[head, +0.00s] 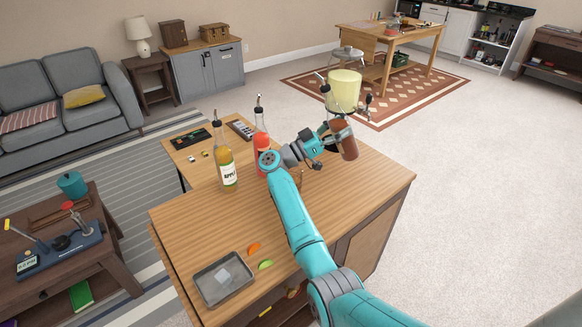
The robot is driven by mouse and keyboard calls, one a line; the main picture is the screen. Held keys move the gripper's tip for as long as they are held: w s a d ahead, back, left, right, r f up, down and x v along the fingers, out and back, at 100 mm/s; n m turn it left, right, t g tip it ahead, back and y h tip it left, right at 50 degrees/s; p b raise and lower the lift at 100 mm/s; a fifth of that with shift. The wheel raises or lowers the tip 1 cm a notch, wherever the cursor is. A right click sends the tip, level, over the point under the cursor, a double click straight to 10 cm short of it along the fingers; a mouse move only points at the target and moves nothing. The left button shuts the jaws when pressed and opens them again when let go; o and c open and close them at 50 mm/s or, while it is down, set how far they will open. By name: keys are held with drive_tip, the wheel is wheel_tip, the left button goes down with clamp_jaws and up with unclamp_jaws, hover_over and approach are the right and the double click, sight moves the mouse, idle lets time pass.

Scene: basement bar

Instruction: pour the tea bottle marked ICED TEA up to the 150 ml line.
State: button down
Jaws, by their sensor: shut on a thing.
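My gripper (334,139) is shut on a bottle of reddish-brown liquid (348,147) above the far right part of the wooden counter. The bottle is tilted, its pour spout up to the left. No ICED TEA marking can be read on it. No vessel with a 150 ml line can be made out in this view, and no stream of liquid shows.
A yellow-green bottle (228,172) and a red bottle (262,143), partly behind my arm, stand on the counter (190,225). A pale yellow dispenser (345,90) with a tap is behind the held bottle. A tray (208,290) and fruit slices (254,248) lie in front.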

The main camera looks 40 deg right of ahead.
sight(329, 118)
drive_tip(key=shift+w+a+f, duration=0.1)
drive_tip(key=shift+a+f, duration=0.1)
drive_tip(key=shift+f, duration=0.25)
drive_tip(key=shift+w+a+r+m+t+y+p, duration=0.15)
drive_tip(key=shift+a+y+p, duration=0.1)
drive_tip(key=shift+y, duration=0.2)
drive_tip(key=shift+w+a+m+t+y+p, duration=0.15)
drive_tip(key=shift+a+y, duration=0.1)
drive_tip(key=shift+y, duration=0.2)
drive_tip(key=shift+a+y, duration=0.2)
drive_tip(key=shift+y, duration=0.2)
drive_tip(key=shift+t+y, duration=0.3)
drive_tip(key=shift+y, duration=0.6)
drive_tip(key=shift+w+a+r+p, duration=0.1)
drive_tip(key=shift+a+r+p, duration=0.1)
drive_tip(key=shift+r, duration=0.5)
drive_tip(key=shift+w+a+r+p, duration=0.15)
drive_tip(key=shift+r, duration=0.5)
drive_tip(key=shift+w+a+r+p, duration=0.1)
drive_tip(key=shift+a+r+p, duration=0.1)
drive_tip(key=shift+r, duration=0.5)
